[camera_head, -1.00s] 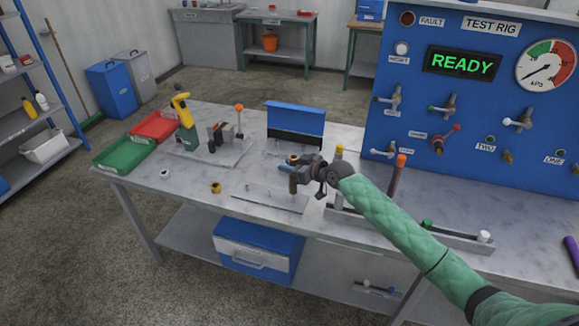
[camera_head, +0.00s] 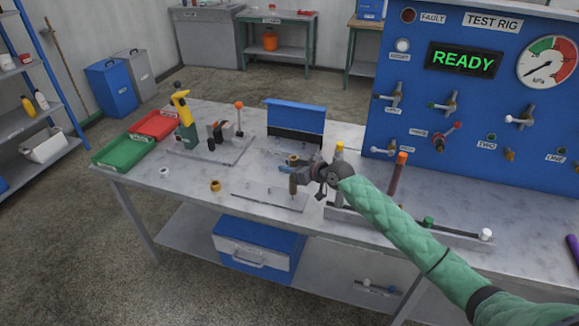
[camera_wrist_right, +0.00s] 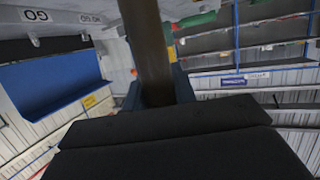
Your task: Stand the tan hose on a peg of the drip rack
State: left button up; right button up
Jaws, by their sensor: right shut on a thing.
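The tan hose (camera_head: 293,182) is upright in my right gripper (camera_head: 291,170), a short brownish tube with a brass-coloured top end. In the right wrist view the hose (camera_wrist_right: 148,45) stands between the blue fingertips. Its lower end is over or on a flat pale plate (camera_head: 262,200); I cannot tell whether it touches. A long low rack (camera_head: 365,222), apparently the drip rack, lies right of the gripper. A brown hose with an orange cap (camera_head: 398,175) and a yellow-capped one (camera_head: 339,152) stand there. Green (camera_head: 428,222) and white (camera_head: 485,235) caps are low along it. My left gripper is out of view.
The blue test rig (camera_head: 470,110) stands behind the rack. A blue box-like stand (camera_head: 295,118) is behind the gripper. A yellow-handled tool (camera_head: 183,110), red (camera_head: 154,125) and green (camera_head: 123,151) trays are at left. A brass ring (camera_head: 215,185) lies on the table.

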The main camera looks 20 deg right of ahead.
jog(key=shift+f+b, duration=1.15)
jog(key=shift+f, duration=0.45)
jog(key=o, duration=1.1)
jog(key=shift+r, duration=0.1)
jog(key=shift+s+d, duration=0.3)
jog(key=shift+s, duration=0.05)
jog(key=shift+b+v, duration=1.45)
jog(key=shift+v, duration=2)
jog(key=shift+r, duration=0.1)
